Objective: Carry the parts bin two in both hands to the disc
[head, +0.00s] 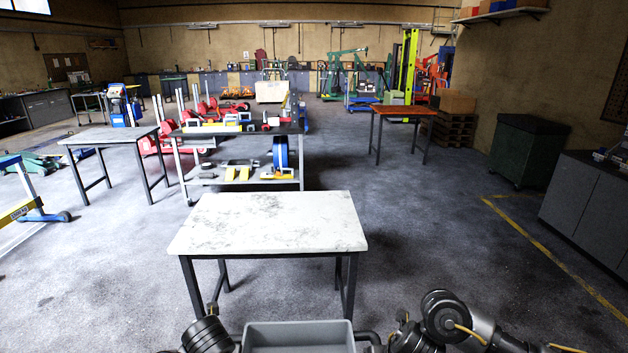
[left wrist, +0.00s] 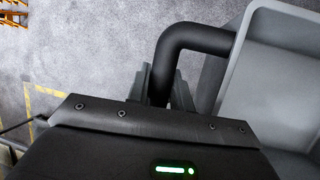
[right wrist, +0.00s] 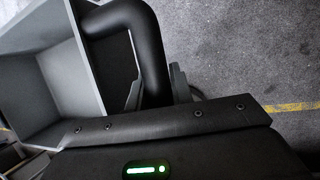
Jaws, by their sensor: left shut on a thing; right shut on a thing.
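The parts bin two is a grey open box (head: 298,335) at the bottom edge of the head view, in front of my body; its inside looks empty. It also shows in the left wrist view (left wrist: 275,65) and the right wrist view (right wrist: 60,75). My left gripper (left wrist: 162,88) is shut on the black tube handle (left wrist: 185,40) at one side. My right gripper (right wrist: 152,92) is shut on the black handle (right wrist: 145,30) at the other side. The lower part of the bin is cut off in the head view. I cannot make out the disc for certain.
A pale marbled table (head: 268,222) stands just ahead, its top bare. Behind it is a loaded trolley (head: 240,177); a grey table (head: 110,135) stands left and an orange-topped table (head: 403,110) right. Floor (head: 440,220) is open to the right, towards a dark cabinet (head: 590,205).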

